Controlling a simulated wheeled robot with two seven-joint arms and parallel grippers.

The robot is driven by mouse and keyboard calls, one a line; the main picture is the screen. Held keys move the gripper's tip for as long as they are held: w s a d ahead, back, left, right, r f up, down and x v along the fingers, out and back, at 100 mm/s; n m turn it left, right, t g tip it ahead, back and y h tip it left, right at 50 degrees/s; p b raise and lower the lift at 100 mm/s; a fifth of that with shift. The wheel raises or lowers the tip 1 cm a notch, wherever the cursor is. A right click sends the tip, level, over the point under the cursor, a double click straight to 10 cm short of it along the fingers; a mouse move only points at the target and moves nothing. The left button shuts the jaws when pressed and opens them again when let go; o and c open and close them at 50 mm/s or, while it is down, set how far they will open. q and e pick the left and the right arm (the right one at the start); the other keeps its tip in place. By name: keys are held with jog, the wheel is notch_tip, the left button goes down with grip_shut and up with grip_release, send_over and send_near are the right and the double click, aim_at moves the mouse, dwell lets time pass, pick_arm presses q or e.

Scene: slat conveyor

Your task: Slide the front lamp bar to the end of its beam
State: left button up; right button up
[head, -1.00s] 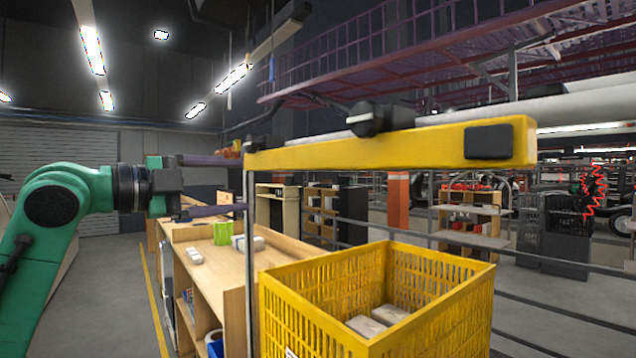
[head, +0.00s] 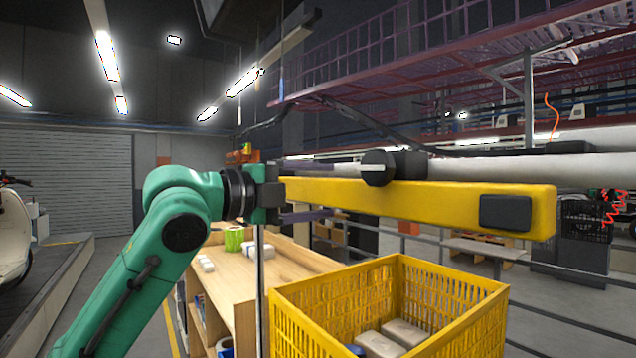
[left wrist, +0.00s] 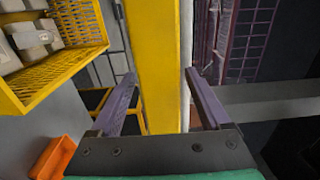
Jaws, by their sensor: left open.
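A long yellow bar (head: 430,203) runs level across the head view; I take it for the lamp bar, though no lamp shows clearly. A black block (head: 505,212) is on its right end and a black knob clamp (head: 377,168) on its top edge. A pale round pipe (head: 480,165) lies behind it. In the left wrist view, the yellow bar (left wrist: 155,60) runs between the two apart fingers (left wrist: 160,85). The left end is hidden by the gripper. My right gripper is not in view.
A yellow crate (head: 285,300) holding pale boxes stands below the bar. A wooden bench (head: 280,268) with small items is behind it. A thin upright post (head: 260,290) stands under the bar's left end. An orange bin (left wrist: 52,158) shows in the left wrist view.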

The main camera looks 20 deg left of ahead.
pick_arm(q)
grip_shut()
dwell(1.4)
